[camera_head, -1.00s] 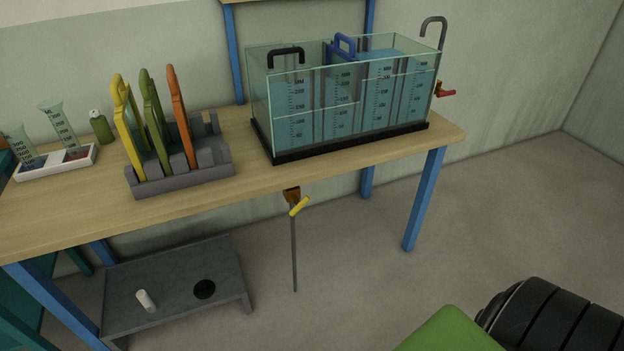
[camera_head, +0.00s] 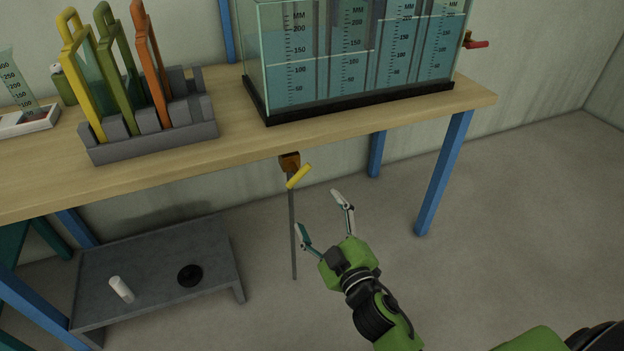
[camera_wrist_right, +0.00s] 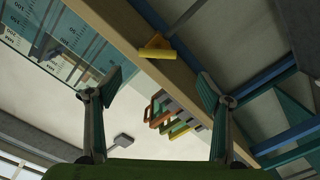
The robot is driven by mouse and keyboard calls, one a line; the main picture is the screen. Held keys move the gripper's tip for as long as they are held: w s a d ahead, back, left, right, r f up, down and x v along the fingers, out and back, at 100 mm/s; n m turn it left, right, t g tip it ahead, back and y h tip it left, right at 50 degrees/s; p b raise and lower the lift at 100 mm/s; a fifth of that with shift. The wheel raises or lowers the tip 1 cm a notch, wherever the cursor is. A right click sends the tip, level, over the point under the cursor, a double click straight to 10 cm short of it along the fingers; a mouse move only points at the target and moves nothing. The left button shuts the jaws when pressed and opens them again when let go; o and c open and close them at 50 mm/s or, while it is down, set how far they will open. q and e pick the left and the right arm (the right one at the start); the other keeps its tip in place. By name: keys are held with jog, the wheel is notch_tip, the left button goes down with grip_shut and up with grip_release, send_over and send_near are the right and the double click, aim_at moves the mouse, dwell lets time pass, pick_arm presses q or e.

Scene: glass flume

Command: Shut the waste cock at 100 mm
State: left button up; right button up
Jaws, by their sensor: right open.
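A cock with a yellow lever (camera_head: 299,177) and brown body (camera_head: 289,161) hangs under the bench's front edge. A thin grey pipe (camera_head: 292,235) runs down from it. The lever is tilted, its right end higher. In the right wrist view the yellow lever (camera_wrist_right: 158,55) lies above and between the fingers. My right gripper (camera_head: 317,210) is open and empty, below and slightly right of the lever, apart from it. The glass tank (camera_head: 257,75) holds blue water with mm scales; the front-left water line looks near the 100 mark. My left gripper is out of view.
A red-handled tap (camera_head: 477,44) sits at the tank's right end. A grey rack (camera_head: 155,148) holds yellow, green and orange gates on the bench (camera_head: 225,150). A low grey stand (camera_head: 150,265) stands below left. The floor around the right gripper is open.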

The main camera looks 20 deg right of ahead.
aim_at(300, 178)
jog(key=w, duration=1.3)
jog(key=shift+w+a+r, duration=0.2)
jog(key=shift+r, duration=0.1)
jog(key=shift+w, duration=0.2)
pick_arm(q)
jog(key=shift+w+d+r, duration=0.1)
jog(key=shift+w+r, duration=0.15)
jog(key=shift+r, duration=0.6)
pick_arm(e)
jog(key=c, duration=1.1)
